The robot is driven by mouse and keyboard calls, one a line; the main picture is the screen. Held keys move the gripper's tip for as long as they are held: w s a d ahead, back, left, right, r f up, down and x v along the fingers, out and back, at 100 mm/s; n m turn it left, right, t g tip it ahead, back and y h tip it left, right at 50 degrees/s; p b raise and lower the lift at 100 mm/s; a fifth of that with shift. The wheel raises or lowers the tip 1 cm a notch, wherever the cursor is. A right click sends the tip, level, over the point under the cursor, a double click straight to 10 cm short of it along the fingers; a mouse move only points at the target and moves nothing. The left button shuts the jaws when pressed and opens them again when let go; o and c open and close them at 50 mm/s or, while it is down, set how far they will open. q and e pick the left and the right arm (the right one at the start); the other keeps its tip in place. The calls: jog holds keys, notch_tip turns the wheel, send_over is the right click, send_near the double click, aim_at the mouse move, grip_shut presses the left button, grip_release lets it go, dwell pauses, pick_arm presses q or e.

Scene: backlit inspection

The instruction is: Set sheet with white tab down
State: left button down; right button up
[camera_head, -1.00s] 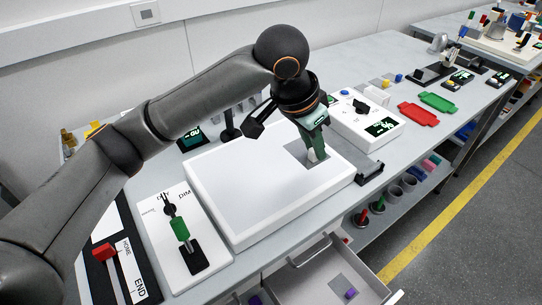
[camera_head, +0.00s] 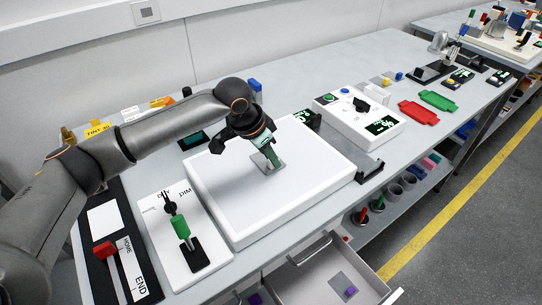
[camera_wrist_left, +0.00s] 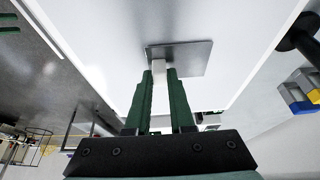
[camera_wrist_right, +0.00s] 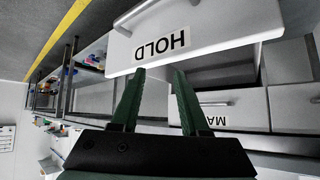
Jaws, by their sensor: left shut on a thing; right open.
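The grey sheet (camera_wrist_left: 185,56) with a white tab (camera_wrist_left: 159,68) shows in the left wrist view, over the white light panel. My left gripper (camera_wrist_left: 159,74) is shut on the tab. In the head view the sheet (camera_head: 271,168) is under my left gripper (camera_head: 270,158), over the middle of the white light panel (camera_head: 230,205). I cannot tell whether the sheet touches the panel. My right gripper (camera_wrist_right: 158,75) is open and empty in the right wrist view, facing a drawer front (camera_wrist_right: 195,35) marked HOLD.
A dimmer with a green handle (camera_head: 182,226) stands left of the panel, and a slider with a red knob (camera_head: 104,250) beyond it. A control box (camera_head: 345,115) is at the panel's right. An open drawer (camera_head: 320,280) juts out in front. Most of the panel is clear.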

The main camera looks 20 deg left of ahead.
pick_arm(q)
jog(key=shift+f, duration=0.15)
jog(key=c, duration=0.8)
grip_release()
jog(key=v, duration=1.2)
jog(key=shift+p, duration=0.3)
